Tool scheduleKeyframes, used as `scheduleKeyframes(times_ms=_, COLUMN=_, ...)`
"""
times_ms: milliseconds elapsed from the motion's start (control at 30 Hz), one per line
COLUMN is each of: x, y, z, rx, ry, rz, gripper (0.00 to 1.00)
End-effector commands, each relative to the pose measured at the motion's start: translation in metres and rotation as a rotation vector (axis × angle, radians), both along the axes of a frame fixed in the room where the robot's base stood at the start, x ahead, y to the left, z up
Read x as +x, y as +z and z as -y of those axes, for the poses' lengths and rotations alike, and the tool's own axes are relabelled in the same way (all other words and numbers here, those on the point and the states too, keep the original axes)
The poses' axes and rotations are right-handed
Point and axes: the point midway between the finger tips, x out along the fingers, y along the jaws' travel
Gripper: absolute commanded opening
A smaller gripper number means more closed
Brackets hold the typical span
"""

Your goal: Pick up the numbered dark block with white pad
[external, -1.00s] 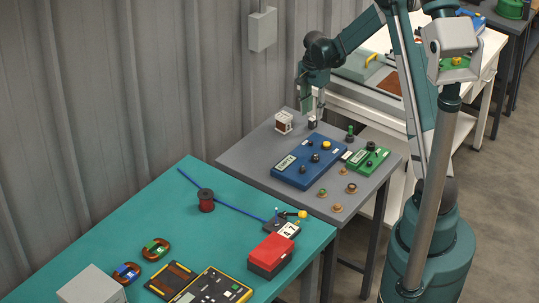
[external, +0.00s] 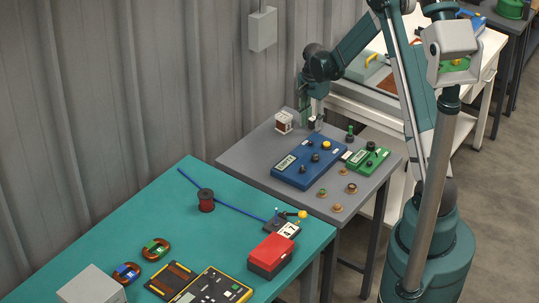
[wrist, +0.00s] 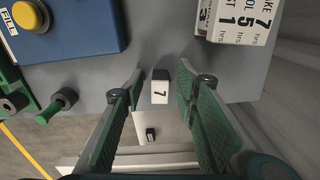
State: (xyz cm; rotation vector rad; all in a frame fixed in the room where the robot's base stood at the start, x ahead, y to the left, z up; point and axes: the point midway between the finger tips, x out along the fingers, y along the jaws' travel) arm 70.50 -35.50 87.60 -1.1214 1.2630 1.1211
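The small dark block with a white pad marked 7 (wrist: 160,88) stands near the edge of the grey table, between my gripper's fingers in the wrist view. In the external view the block (external: 312,124) is partly hidden by my gripper (external: 312,114). My gripper (wrist: 160,74) is open, with one green padded finger on each side of the block and visible gaps to it. I cannot tell whether the fingertips are at its height.
A white printed box (external: 283,121) stands close left of the block. A blue panel (external: 308,161), a green device (external: 368,160) and several small knobs share the grey table (external: 255,165). In the wrist view another small dark object (wrist: 152,134) lies on a white surface beyond the table edge.

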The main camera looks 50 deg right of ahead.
Motion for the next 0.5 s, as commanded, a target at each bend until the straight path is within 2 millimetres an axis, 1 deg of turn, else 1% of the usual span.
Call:
scheduleKeyframes(times_ms=300, x=0.0001, y=0.0002, z=0.0, rx=0.0, ry=0.0, rz=0.0, gripper=0.3)
scheduleKeyframes(times_ms=333, x=0.0001, y=0.0002, z=0.0, rx=0.0, ry=0.0, rz=0.0, gripper=0.29)
scheduleKeyframes(times_ms=500, x=0.0001, y=0.0002, z=0.0, rx=0.0, ry=0.0, rz=0.0, gripper=0.07)
